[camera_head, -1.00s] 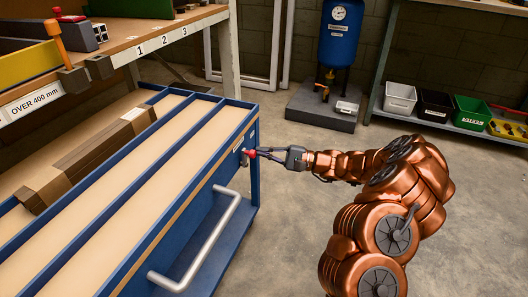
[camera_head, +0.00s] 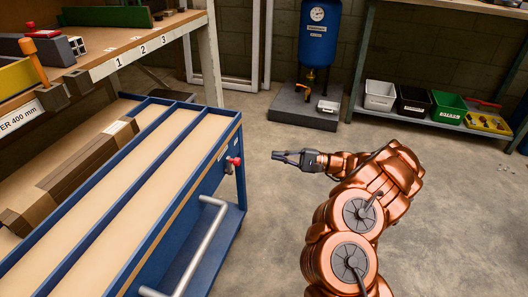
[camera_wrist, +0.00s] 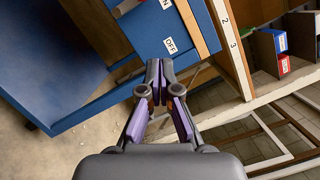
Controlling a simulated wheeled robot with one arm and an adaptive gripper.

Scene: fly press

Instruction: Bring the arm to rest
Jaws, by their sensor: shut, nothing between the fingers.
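My arm (camera_head: 345,217), copper-coloured, reaches up and then left from the lower right of the head view. My gripper (camera_head: 277,155) is shut and empty, pointing left in free air. A visible gap separates its tips from the red switch knob (camera_head: 235,161) on the end of the blue cart (camera_head: 216,170). In the wrist view the closed fingers (camera_wrist: 160,66) point at the cart's blue panel, which bears an OFF label (camera_wrist: 170,45) and an ON label. The knob cannot be made out there.
The cart holds brown cardboard lengths (camera_head: 75,170) and has a grey handle (camera_head: 195,255). A workbench (camera_head: 150,45) stands behind it. A blue tank (camera_head: 318,35) on a plinth and a shelf with bins (camera_head: 413,98) stand at the back. Floor around my arm is clear.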

